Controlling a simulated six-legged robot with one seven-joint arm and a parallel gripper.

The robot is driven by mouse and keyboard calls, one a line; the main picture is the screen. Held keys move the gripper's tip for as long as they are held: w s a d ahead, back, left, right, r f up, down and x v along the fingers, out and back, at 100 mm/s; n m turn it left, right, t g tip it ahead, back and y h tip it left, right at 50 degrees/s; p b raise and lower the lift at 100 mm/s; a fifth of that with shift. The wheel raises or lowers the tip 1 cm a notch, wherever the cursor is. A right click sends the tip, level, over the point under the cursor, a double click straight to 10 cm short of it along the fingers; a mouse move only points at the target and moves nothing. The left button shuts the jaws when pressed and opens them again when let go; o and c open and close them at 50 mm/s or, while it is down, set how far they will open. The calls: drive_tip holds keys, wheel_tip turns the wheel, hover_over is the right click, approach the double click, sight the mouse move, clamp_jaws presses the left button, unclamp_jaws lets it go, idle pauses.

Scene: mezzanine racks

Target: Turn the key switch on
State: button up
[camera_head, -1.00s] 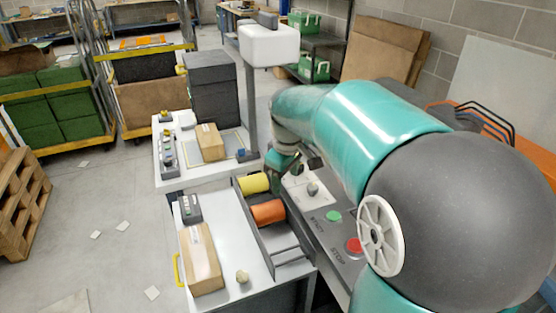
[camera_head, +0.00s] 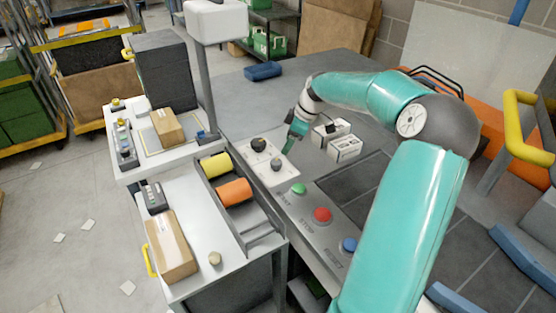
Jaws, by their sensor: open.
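A pale plate (camera_head: 266,171) on the grey control panel carries a black round knob (camera_head: 259,144) and a smaller grey knob (camera_head: 277,164). I cannot tell at this size which of them is the key switch, or how it is turned. My gripper (camera_head: 288,151) is open and points down just right of the two knobs, apparently apart from them. Its fingertips are small in view. Nothing shows between them. Nearer along the panel are a green start button (camera_head: 298,188), a red stop button (camera_head: 322,214) and a blue reset button (camera_head: 349,244).
Two small white boxes (camera_head: 331,131) (camera_head: 344,149) stand right of my gripper. A rack with a yellow roll (camera_head: 216,166) and an orange roll (camera_head: 234,192) lies left of the panel. A pillar (camera_head: 206,90) rises behind. The grey surface at the back holds a blue item (camera_head: 263,71).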

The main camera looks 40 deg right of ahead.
sight(277, 161)
drive_tip(key=x, duration=0.9)
drive_tip(key=shift+w+a+f, duration=0.1)
drive_tip(key=shift+f, duration=0.15)
drive_tip(key=c, duration=1)
